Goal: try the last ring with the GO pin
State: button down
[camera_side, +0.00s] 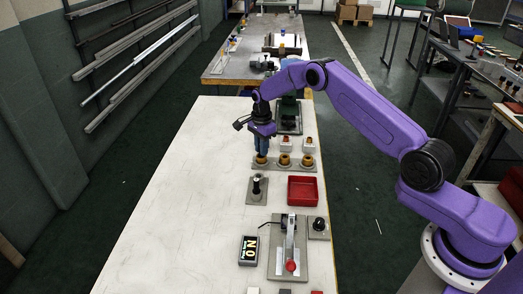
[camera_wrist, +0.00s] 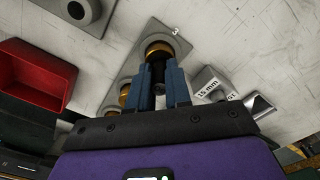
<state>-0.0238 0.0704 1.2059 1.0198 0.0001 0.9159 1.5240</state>
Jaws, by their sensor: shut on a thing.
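My gripper (camera_side: 262,146) points down over the left end of the ring plate (camera_side: 272,168). Its blue fingers (camera_wrist: 160,85) are shut on a dark pin (camera_wrist: 157,72). The pin's end meets the brass ring (camera_wrist: 158,48) beside the number 3 in the wrist view; how deep it sits in the bore is hidden. This ring also shows under the fingers in the side view (camera_side: 261,161). The middle ring (camera_side: 284,160) and right ring (camera_side: 307,162) stand on the same plate, partly behind my fingers in the wrist view.
A grey plate with a dark post (camera_side: 257,187) and a red tray (camera_side: 302,190) lie nearer the camera. Two small white blocks (camera_side: 286,144) stand behind the rings. The table's left side is clear.

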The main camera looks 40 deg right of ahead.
jog(key=shift+r, duration=0.1)
jog(key=shift+r, duration=2.65)
